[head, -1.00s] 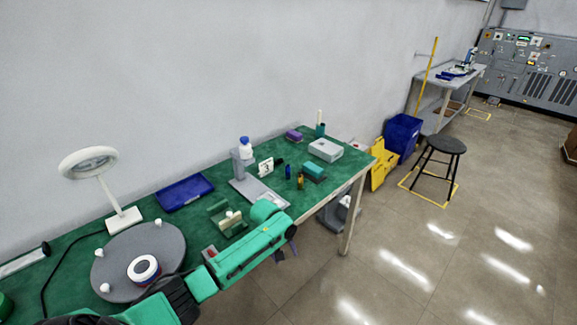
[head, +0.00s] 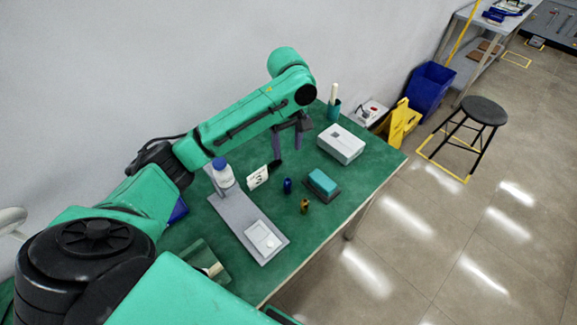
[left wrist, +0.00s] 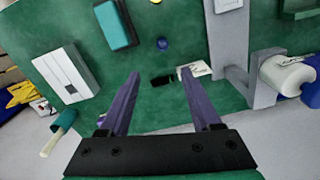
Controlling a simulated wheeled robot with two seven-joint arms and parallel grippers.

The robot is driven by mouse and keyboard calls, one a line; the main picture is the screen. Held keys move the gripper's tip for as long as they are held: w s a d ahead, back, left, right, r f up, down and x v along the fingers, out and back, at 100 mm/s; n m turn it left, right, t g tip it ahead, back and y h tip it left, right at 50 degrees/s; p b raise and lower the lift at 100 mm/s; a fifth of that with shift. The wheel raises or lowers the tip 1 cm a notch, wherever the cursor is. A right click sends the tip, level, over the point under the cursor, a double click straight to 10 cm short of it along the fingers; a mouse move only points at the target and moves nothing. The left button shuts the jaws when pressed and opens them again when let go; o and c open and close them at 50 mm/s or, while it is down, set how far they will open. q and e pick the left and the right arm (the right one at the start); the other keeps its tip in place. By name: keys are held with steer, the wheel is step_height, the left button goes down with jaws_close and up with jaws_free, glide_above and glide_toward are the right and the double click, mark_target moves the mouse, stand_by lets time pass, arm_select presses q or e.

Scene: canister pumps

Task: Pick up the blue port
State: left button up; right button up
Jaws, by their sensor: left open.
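The blue port (head: 287,185) is a small dark blue cylinder standing on the green table top (head: 230,225). It sits between a white number card and a teal block. In the left wrist view the blue port (left wrist: 162,43) shows as a round blue top, beyond the fingertips and near the middle. My left gripper (head: 287,148) has purple fingers, points down and is above the table, behind the blue port. In the left wrist view the gripper (left wrist: 159,73) is open, with nothing between its fingers. My right gripper is not in view.
A brass-coloured fitting (head: 304,205) stands close to the blue port. Nearby are the teal block (head: 322,183), a white number card (head: 257,177), a grey stand (head: 240,215) with a blue-capped bottle (head: 222,172), and a light grey box (head: 341,144). A black piece (left wrist: 163,80) lies near the card.

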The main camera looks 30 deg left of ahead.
arm_select(q)
steer(key=p, duration=0.1)
glide_above(287, 180)
steer(key=s, duration=0.1)
step_height(287, 180, down, 5)
steer(key=f, duration=0.2)
steer(key=f+p, duration=0.1)
steer(key=f, duration=0.1)
steer(key=w+f, duration=0.1)
steer(key=f, duration=0.2)
steer(key=shift+f, duration=0.2)
steer(key=shift+c, duration=1.3)
jaws_close()
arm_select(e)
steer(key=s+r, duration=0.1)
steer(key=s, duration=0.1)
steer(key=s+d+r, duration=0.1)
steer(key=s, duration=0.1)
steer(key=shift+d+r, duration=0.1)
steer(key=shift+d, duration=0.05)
